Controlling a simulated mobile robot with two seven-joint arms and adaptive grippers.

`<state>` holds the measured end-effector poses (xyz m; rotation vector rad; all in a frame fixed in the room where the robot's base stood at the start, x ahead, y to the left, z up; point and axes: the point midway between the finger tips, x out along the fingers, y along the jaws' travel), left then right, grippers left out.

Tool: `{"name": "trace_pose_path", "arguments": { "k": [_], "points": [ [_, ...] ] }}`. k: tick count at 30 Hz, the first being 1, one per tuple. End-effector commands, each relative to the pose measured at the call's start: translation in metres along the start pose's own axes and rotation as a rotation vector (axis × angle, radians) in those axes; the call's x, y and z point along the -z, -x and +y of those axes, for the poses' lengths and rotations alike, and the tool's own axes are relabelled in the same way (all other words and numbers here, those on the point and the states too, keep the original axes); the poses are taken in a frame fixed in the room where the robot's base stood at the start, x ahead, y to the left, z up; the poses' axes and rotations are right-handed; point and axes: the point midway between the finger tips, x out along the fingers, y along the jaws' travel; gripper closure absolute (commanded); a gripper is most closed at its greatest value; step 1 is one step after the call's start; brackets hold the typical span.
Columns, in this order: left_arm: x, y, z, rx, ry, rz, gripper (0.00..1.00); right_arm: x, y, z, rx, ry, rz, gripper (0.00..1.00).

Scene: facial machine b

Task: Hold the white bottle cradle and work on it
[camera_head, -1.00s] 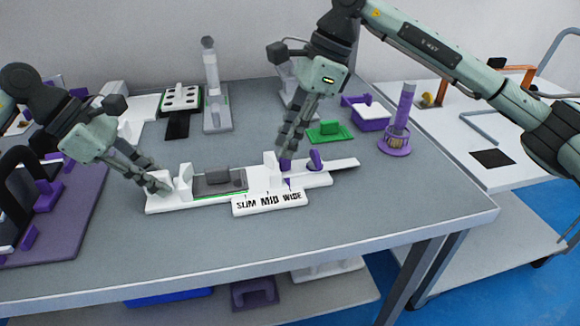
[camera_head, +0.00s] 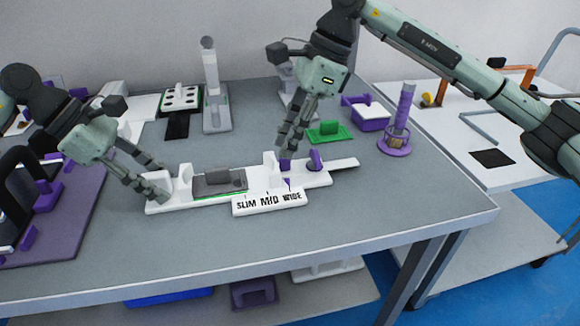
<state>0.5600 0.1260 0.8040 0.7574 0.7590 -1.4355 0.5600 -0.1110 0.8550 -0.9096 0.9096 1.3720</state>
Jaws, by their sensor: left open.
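The white bottle cradle (camera_head: 223,198) lies along the middle of the grey table, with a label plate (camera_head: 270,202) reading SLIM MID WIDE at its front. A grey block (camera_head: 219,181) sits in its middle section. My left gripper (camera_head: 160,192) is open, with its fingertips at the cradle's left end; whether they touch it I cannot tell. My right gripper (camera_head: 287,152) points down at the purple piece (camera_head: 285,167) on the cradle's right part. Its fingers look close together, and their tips overlap the purple piece, so its grip is unclear.
A green tray (camera_head: 330,131), a white and purple box (camera_head: 372,115) and a purple post on a ring base (camera_head: 395,146) stand behind and right. A grey stand (camera_head: 216,116) and a white perforated block (camera_head: 181,98) are at the back. The table's front is clear.

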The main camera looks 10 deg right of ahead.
Motion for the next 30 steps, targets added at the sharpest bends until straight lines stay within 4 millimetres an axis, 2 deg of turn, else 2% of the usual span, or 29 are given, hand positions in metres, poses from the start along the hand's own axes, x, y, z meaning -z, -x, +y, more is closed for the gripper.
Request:
{"name": "trace_pose_path", "arguments": {
  "k": [5,8,21,25,30],
  "points": [
    [-0.001,0.003,0.001,-0.002,0.000,-0.001,0.59,0.000,0.000,0.000,0.000,0.000,0.000,0.78],
    [-0.001,0.013,0.001,-0.005,0.000,-0.001,0.59,0.000,0.000,0.000,0.000,0.000,0.000,0.78],
    [-0.001,0.099,0.001,-0.004,0.000,-0.001,0.59,0.000,0.000,0.000,0.000,0.000,0.000,0.78],
    [0.000,0.114,0.001,-0.002,0.001,-0.001,0.59,0.000,0.000,0.000,0.000,0.000,0.000,0.78],
    [0.000,0.121,0.000,0.000,0.000,0.000,0.59,0.000,0.000,0.000,0.000,0.000,0.000,0.78]
  ]
}}
